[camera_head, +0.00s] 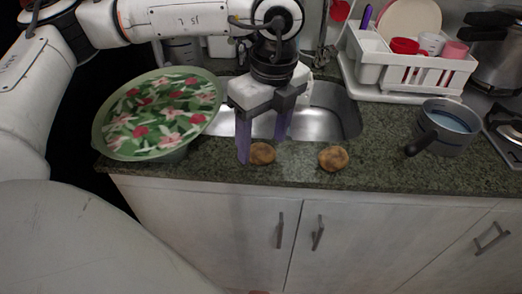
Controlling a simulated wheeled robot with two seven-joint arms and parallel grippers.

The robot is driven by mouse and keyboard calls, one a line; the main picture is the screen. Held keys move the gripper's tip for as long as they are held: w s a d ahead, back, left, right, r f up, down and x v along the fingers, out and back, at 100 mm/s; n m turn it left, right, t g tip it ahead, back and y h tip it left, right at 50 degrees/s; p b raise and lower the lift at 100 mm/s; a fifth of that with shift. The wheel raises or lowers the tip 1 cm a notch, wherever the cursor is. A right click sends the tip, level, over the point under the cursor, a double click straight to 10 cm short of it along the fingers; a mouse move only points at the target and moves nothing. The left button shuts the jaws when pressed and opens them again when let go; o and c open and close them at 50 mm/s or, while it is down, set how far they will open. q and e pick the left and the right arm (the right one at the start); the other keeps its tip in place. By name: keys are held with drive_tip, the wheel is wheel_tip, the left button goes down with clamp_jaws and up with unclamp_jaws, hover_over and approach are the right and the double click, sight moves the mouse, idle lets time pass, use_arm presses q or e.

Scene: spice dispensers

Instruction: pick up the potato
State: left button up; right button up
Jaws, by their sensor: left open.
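Two brown potatoes rest on the dark granite counter (390,170) in front of the sink. The left potato (262,153) is at my left gripper (263,150), which points down with its purple fingers apart. One finger is at the potato's left and the other is behind its right side; I cannot tell whether they touch it. The right potato (333,158) lies apart, to the right of the gripper. My right gripper does not show.
A green floral bowl (120,148) stands at the left, close to the counter edge. The sink (335,112) is behind the potatoes. A saucepan (445,128) and a white dish rack (405,75) are at the right. White cabinets (370,235) are below.

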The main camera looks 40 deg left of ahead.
sight(262, 146)
use_arm(q)
drive_tip(key=f, duration=0.3)
drive_tip(key=shift+w+a+f, duration=0.1)
drive_tip(key=shift+w+a, duration=0.05)
drive_tip(key=shift+a, duration=0.2)
drive_tip(key=shift+c, duration=0.4)
drive_tip(key=c, duration=1.1)
